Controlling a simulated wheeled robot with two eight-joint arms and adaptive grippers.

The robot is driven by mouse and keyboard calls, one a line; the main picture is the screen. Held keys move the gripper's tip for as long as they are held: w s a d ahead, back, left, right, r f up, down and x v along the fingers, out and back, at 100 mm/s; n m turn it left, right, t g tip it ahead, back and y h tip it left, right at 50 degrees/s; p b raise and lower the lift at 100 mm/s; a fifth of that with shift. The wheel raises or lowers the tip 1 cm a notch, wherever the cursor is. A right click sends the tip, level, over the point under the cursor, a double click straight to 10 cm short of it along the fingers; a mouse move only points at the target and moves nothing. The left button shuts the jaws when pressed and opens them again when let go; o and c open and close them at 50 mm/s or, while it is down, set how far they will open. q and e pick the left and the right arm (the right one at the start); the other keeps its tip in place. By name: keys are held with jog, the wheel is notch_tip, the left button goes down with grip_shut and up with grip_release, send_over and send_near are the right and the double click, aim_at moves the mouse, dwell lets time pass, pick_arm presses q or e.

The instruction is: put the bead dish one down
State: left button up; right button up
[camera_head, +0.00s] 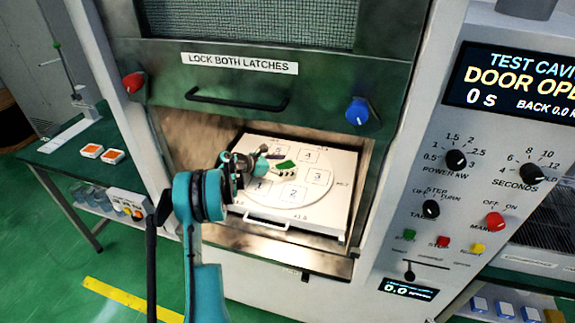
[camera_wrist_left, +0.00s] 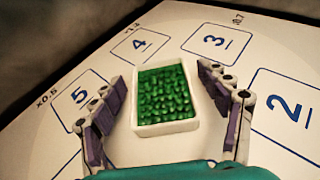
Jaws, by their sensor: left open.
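The bead dish (camera_wrist_left: 165,95), a white rectangular dish filled with green beads, sits on the white turntable plate with numbered squares inside the open cavity. In the head view the dish (camera_head: 286,167) shows near the middle of the plate, partly behind my gripper. My left gripper (camera_wrist_left: 165,112) has its two purple-padded fingers apart, one on each side of the dish, with gaps between pads and dish. It also shows in the head view (camera_head: 262,165), reaching in from the left. Squares 2, 3, 4 and 5 lie around the dish in the wrist view. My right gripper is not visible.
The plate's white board (camera_head: 335,200) fills the cavity floor. The raised door (camera_head: 270,75) with its black handle hangs above. A control panel with knobs (camera_head: 456,159) is at the right. A green side table (camera_head: 75,145) with two orange-topped dishes stands at the left.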

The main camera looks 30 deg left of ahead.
pick_arm(q)
jog(key=p+v, duration=0.2)
jog(key=v, duration=0.8)
jog(key=shift+s+a, duration=0.1)
jog(key=shift+s, duration=0.05)
jog(key=shift+s+a+r, duration=0.2)
jog(key=shift+s+a, duration=0.05)
jog(key=shift+s, duration=0.2)
